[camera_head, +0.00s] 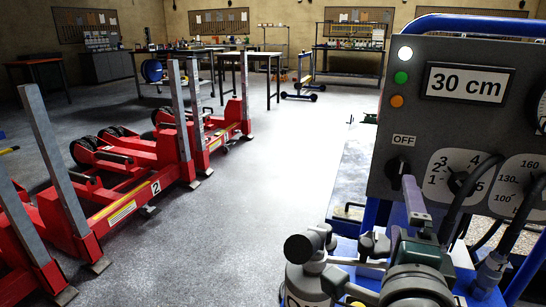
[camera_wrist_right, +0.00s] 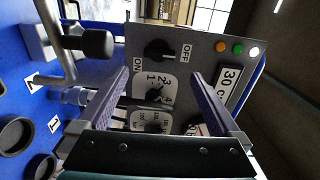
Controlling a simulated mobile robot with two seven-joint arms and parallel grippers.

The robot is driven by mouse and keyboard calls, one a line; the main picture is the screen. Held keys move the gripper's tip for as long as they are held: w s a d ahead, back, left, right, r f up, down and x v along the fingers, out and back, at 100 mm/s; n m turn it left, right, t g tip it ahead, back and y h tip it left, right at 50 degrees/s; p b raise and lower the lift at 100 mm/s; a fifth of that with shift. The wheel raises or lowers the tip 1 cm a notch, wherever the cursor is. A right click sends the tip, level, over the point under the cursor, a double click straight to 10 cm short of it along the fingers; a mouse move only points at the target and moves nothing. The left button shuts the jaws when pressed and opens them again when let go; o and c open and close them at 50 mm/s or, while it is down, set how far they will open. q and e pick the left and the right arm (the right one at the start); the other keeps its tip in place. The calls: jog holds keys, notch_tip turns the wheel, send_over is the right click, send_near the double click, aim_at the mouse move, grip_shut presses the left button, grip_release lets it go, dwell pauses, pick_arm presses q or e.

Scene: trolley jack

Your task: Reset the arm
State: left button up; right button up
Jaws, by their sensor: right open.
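My right gripper (camera_head: 411,190) is open in front of the lower left part of the grey control panel (camera_head: 436,110), near the OFF knob (camera_head: 397,166). In the right wrist view its two purple-grey fingers (camera_wrist_right: 166,85) stand apart with nothing between them. Past them the panel (camera_wrist_right: 200,28) shows the black ON/OFF knob (camera_wrist_right: 159,50) and two numbered dials (camera_wrist_right: 154,92). The fingers seem apart from the panel; the exact gap cannot be told. My left gripper is not in view.
A display (camera_head: 467,84) reads 30 cm; beside it are white, green and orange lights, the white one bright. Cables hang at right. Red trolley jacks (camera_head: 112,205) with grey posts stand at left. The floor (camera_head: 260,190) between is clear. Benches stand at the back.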

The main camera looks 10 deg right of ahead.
jog(key=s+a+r+n+g+y+p, duration=0.1)
jog(key=s+a+r+n+y+p, duration=0.1)
jog(key=a+r+n+y+p, duration=1.15)
jog(key=s+d+r+n+g+h+p, duration=0.25)
jog(key=s+r+n+g+p, duration=0.3)
jog(key=s, duration=0.55)
jog(key=s+d+r+n+g+h+p, duration=0.1)
jog(key=s+d+r+n+g+p, duration=0.3)
jog(key=s+n+p, duration=0.5)
notch_tip(320, 180, up, 37)
jog(key=s+m+g+p, duration=0.1)
jog(key=s+m+p, duration=0.1)
jog(key=p, duration=3.3)
jog(key=shift+a+f+h, duration=0.15)
jog(key=shift+a+h, duration=0.15)
jog(key=shift+a, duration=0.05)
